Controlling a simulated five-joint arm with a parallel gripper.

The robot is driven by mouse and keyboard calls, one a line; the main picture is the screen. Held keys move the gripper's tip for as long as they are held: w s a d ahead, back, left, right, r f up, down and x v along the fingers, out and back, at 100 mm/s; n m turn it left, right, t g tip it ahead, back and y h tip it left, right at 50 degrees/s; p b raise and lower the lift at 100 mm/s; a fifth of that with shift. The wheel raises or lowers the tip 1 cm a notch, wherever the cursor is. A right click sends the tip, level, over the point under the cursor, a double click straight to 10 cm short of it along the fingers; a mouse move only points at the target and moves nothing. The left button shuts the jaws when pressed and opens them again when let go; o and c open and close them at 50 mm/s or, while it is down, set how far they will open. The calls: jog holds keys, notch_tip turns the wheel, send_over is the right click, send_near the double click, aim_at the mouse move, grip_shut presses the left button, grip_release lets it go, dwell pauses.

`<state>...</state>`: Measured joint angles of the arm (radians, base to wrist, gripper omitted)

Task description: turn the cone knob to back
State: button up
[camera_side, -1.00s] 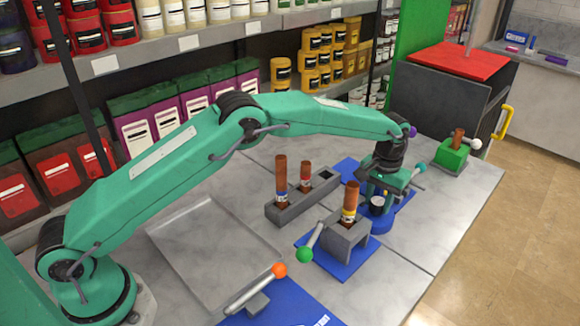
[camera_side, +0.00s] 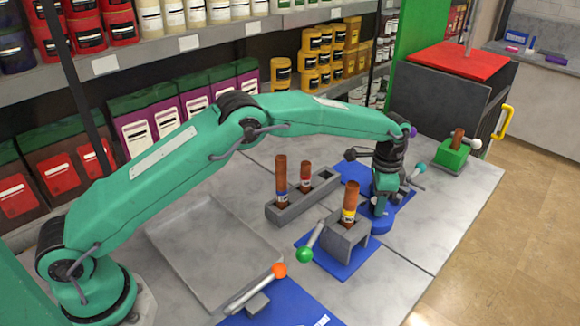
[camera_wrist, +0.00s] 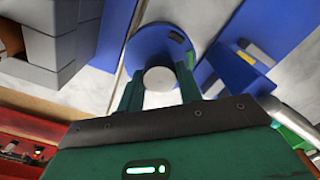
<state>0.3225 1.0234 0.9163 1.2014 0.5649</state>
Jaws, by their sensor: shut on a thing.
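The cone knob, a round blue body (camera_side: 381,222) with a pale grey top (camera_wrist: 159,78), stands at the right of the work surface. In the wrist view its blue disc (camera_wrist: 147,45) has a dark mark on its upper right side. My gripper (camera_side: 380,207) points down over it. In the wrist view the two green fingers of my gripper (camera_wrist: 159,88) are on either side of the grey top, closed on it. In the side view the fingers hide the grey top and part of the blue body.
A grey block with a brown tube (camera_side: 349,200) stands close in front on a blue mat. A grey rack (camera_side: 290,207) with two tubes is to the left. Levers with green (camera_side: 305,254) and orange (camera_side: 279,270) balls are nearer. A green block (camera_side: 453,155) stands right.

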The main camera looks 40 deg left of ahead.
jog(key=m, duration=0.4)
jog(key=shift+s+m, duration=0.1)
jog(key=shift+m, duration=0.3)
jog(key=o, duration=1)
jog(key=shift+r, duration=3.9)
jog(key=shift+r, duration=0.1)
